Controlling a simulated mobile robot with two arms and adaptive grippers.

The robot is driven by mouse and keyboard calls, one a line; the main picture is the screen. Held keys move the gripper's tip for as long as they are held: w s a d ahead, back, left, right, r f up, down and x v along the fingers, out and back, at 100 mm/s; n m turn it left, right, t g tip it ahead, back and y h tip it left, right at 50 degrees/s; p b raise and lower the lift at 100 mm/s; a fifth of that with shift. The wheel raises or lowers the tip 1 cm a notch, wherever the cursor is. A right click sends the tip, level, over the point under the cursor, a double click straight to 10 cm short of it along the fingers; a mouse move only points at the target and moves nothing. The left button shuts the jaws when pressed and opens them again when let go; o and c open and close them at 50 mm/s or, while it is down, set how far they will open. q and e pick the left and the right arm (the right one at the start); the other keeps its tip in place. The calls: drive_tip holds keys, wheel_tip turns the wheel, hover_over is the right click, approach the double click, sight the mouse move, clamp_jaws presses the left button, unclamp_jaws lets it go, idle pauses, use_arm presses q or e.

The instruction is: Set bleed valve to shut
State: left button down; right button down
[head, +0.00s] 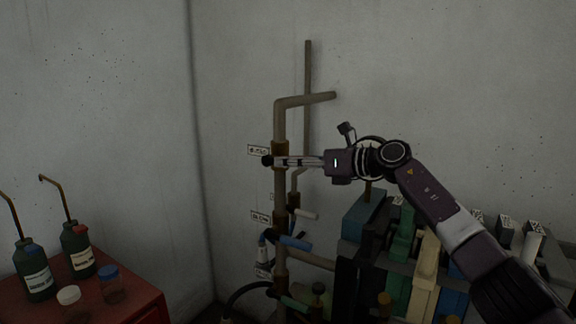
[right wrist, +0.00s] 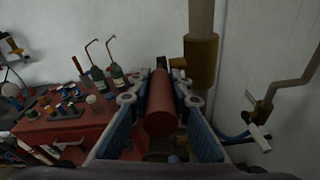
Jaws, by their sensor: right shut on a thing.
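A vertical tan pipe (head: 280,190) with several brass valves stands in front of the wall. My right gripper (head: 285,161) reaches in from the right, level with the upper brass valve (head: 280,150). In the right wrist view, my right gripper (right wrist: 160,100) is shut on a red cylindrical valve handle (right wrist: 162,115), which lies between the blue-padded fingers beside a brass valve body (right wrist: 201,60). The fingers hide most of this handle in the head view. Small labels (head: 258,150) hang beside the valves; I cannot read surely which says bleed. My left gripper is not in view.
Below are a blue handle (head: 295,242), a white handle (head: 305,214) and a green handle (head: 295,304). A red cabinet (head: 140,296) with bottles stands at lower left. Binders (head: 425,275) stand below my right arm. The wall above is clear.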

drive_tip(key=shift+f+b, duration=0.35)
drive_tip(key=shift+f, duration=0.1)
drive_tip(key=shift+f+t+y+b, duration=0.1)
drive_tip(key=shift+t+y+b, duration=0.2)
drive_tip(key=shift+y+b, duration=0.1)
drive_tip(key=shift+d+y+b, duration=0.1)
drive_tip(key=shift+y+b, duration=0.2)
drive_tip(key=shift+b, duration=0.25)
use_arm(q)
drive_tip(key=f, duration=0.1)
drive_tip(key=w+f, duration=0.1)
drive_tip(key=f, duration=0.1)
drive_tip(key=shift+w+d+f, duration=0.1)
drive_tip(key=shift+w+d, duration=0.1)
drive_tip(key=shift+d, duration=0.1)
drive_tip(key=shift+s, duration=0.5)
use_arm(e)
drive_tip(key=c, duration=2)
unclamp_jaws()
drive_tip(key=shift+c, duration=0.2)
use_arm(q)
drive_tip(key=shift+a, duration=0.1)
use_arm(e)
drive_tip(key=v, duration=1.2)
drive_tip(key=shift+f, duration=0.25)
